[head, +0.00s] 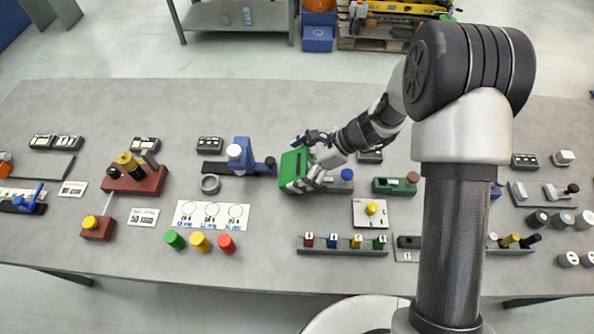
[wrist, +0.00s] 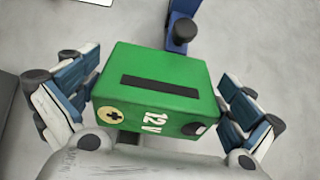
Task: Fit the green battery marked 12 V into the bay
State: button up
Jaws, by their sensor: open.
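The green battery (head: 294,162) stands near the middle of the table in the head view. In the wrist view the battery (wrist: 165,92) shows a black strip on top, a plus mark and "12 V" on the near face. My gripper (head: 310,168) is open around it; the fingers (wrist: 155,100) stand on either side, with narrow gaps or light contact, which I cannot tell. The battery's underside is hidden, and I cannot make out the bay for certain. A dark part with a blue knob (head: 347,174) is just right of my gripper.
A blue clamp-like fixture (head: 241,156) on a dark base stands left of the battery. A grey ring (head: 210,184) and a white sheet with circles (head: 212,215) lie nearer the front left. A rack of small coloured pieces (head: 343,246) is at the front.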

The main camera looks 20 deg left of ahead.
jog(key=c, duration=1.7)
jog(key=shift+r, duration=0.1)
jog(key=shift+c, duration=0.5)
jog(key=shift+r, duration=0.15)
